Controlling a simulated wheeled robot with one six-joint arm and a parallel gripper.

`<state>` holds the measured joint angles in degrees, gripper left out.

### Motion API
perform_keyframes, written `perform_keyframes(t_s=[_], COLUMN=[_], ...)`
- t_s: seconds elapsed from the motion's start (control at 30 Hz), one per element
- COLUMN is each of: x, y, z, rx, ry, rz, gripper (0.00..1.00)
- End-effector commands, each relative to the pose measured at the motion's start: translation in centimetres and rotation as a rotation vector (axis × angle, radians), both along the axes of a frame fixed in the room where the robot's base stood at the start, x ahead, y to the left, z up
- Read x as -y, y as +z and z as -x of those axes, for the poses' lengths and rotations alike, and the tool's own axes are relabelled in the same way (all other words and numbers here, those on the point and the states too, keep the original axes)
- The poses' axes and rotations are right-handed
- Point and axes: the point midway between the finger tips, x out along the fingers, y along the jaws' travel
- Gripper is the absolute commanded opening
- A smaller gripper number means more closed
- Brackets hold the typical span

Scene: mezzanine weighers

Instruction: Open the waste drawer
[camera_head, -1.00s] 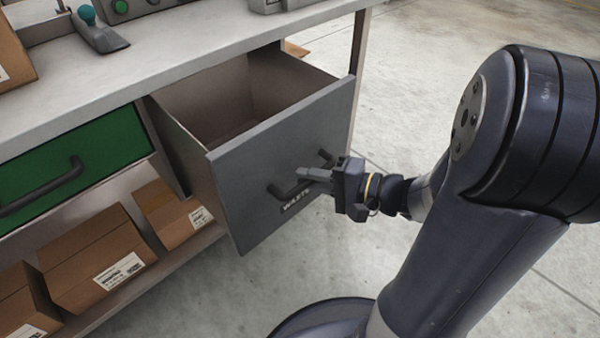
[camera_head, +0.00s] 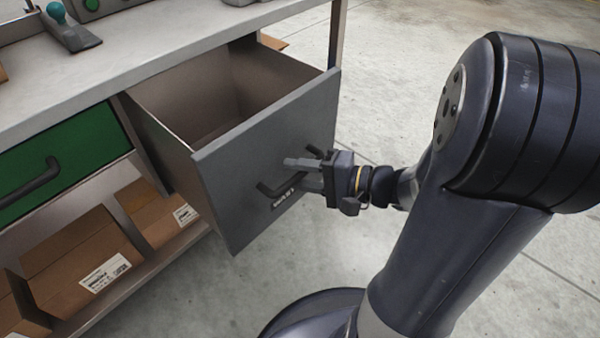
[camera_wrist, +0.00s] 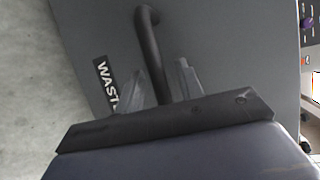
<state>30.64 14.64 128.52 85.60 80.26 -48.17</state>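The waste drawer (camera_head: 235,185) is grey and stands pulled well out from under the bench, its inside empty where I can see it. Its front carries a dark bar handle (camera_head: 268,189) and a WASTE label, which also shows in the wrist view (camera_wrist: 105,82). My gripper (camera_head: 300,172) is at the handle, its fingers pointing at the drawer front. My gripper's body covers part of the handle and label.
A green drawer (camera_head: 75,150) sits shut to the left. Cardboard boxes (camera_head: 80,255) stand on the shelf below. The bench top (camera_head: 180,50) holds a teal-knobbed stamp-like tool (camera_head: 60,25). The concrete floor to the right, around my arm, is clear.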

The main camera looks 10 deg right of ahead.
Motion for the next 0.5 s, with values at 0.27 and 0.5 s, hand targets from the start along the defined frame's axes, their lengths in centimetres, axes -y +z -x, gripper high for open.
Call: perform_keyframes(t_s=[0.27,0.5], x=[0.3,2.2], y=[0.1,0.6], z=[0.1,1.3], rx=[0.0,0.001], ry=[-0.002,-0.006], rz=[0.0,0.0], gripper=[0.36,0.36])
